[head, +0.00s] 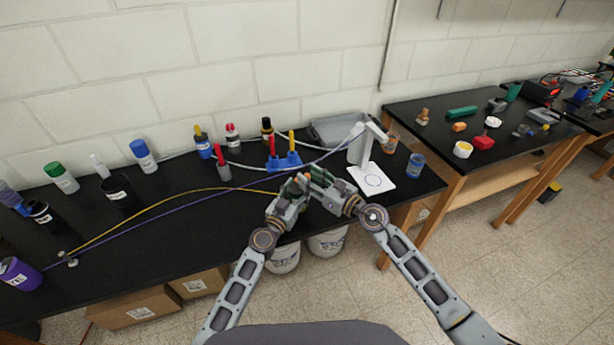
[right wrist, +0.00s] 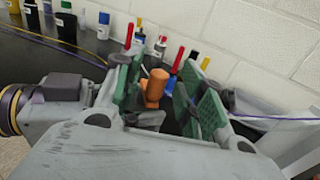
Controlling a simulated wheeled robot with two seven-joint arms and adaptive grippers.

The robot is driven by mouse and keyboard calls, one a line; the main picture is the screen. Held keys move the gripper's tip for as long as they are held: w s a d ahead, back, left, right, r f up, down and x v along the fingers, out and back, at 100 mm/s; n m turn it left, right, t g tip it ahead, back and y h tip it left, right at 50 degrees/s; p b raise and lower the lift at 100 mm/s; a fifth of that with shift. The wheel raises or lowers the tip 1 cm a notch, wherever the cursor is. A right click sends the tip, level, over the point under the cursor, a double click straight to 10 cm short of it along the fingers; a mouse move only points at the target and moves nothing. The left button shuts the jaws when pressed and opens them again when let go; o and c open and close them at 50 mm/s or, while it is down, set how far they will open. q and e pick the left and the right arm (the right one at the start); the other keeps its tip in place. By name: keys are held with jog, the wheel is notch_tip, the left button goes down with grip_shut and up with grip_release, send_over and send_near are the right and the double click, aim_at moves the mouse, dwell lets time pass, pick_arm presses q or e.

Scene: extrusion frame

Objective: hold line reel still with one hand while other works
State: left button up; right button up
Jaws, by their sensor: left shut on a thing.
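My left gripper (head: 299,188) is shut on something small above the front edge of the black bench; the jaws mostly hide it. A small orange-brown piece (right wrist: 155,88) with a rounded head shows between my right gripper's green pads; I cannot tell whether it is the line reel. My right gripper (head: 314,184) meets the left one from the right. In the right wrist view, its pads (right wrist: 165,85) stand apart, with no clear contact on the piece. A yellow line (head: 180,196) runs from the left to near my left gripper.
A white stand (head: 366,160) is right of my grippers, before a grey tray (head: 338,130). A blue holder (head: 284,162) with red and yellow tools stands behind them. Bottles line the back left. A purple container (head: 18,274) is far left. Buckets (head: 328,242) sit below.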

jog(key=shift+x, duration=0.85)
grip_shut()
